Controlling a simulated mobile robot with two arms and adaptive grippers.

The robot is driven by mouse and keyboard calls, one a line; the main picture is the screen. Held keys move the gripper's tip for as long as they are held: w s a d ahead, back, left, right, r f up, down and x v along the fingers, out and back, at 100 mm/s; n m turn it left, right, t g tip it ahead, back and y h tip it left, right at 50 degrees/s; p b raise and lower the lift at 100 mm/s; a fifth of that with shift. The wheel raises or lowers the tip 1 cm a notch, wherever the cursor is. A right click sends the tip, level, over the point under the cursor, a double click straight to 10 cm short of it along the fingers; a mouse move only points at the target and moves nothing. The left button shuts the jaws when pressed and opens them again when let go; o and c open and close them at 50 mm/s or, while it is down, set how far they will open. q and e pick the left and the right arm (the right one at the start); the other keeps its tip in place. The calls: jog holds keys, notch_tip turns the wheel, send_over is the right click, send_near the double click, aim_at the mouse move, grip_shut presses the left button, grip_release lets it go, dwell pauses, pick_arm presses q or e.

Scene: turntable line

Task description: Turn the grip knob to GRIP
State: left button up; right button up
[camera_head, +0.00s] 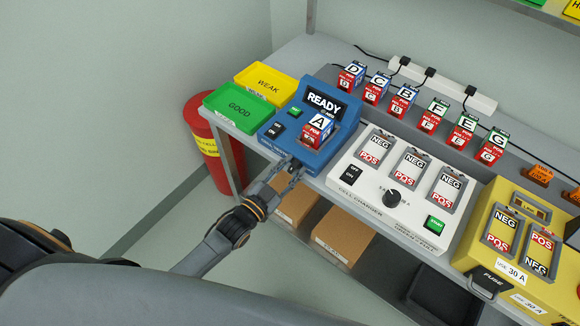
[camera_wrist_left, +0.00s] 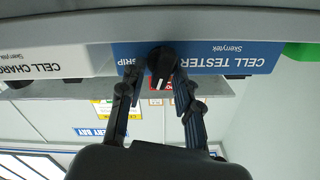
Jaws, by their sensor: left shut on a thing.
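The blue cell tester (camera_head: 295,138) stands near the left end of the bench, its display reading READY. A cell marked A (camera_head: 317,127) sits in it. The black grip knob (camera_wrist_left: 161,60) is on the tester's front face in the left wrist view, beside the word GRIP (camera_wrist_left: 130,63). A white line shows on the knob, running down the picture. My left gripper (camera_head: 291,166) is at the tester's front edge, shut on the knob, with one finger on each side of it. The gripper largely hides the knob in the head view. My right gripper is not in view.
Green GOOD (camera_head: 238,110) and yellow WEAK (camera_head: 267,82) trays lie to the left. Several lettered cells line the back. Cardboard boxes (camera_head: 343,238) sit below.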

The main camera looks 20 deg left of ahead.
pick_arm(q)
jog(key=m, duration=0.3)
jog(key=shift+d, duration=0.1)
jog(key=m, duration=0.2)
jog(key=shift+d+f+m, duration=0.1)
jog(key=shift+f+m, duration=0.05)
jog(key=shift+m, duration=0.15)
jog(key=m, duration=0.1)
jog(key=m+b, duration=0.1)
jog(key=m, duration=0.2)
jog(key=shift+s+d+f+m, duration=0.1)
jog(key=shift+f+m, duration=0.15)
jog(key=shift+m, duration=0.05)
jog(key=shift+m+b, duration=0.35)
jog(key=shift+m, duration=0.45)
grip_shut()
jog(key=shift+r, duration=0.1)
jog(key=o, duration=0.8)
grip_release()
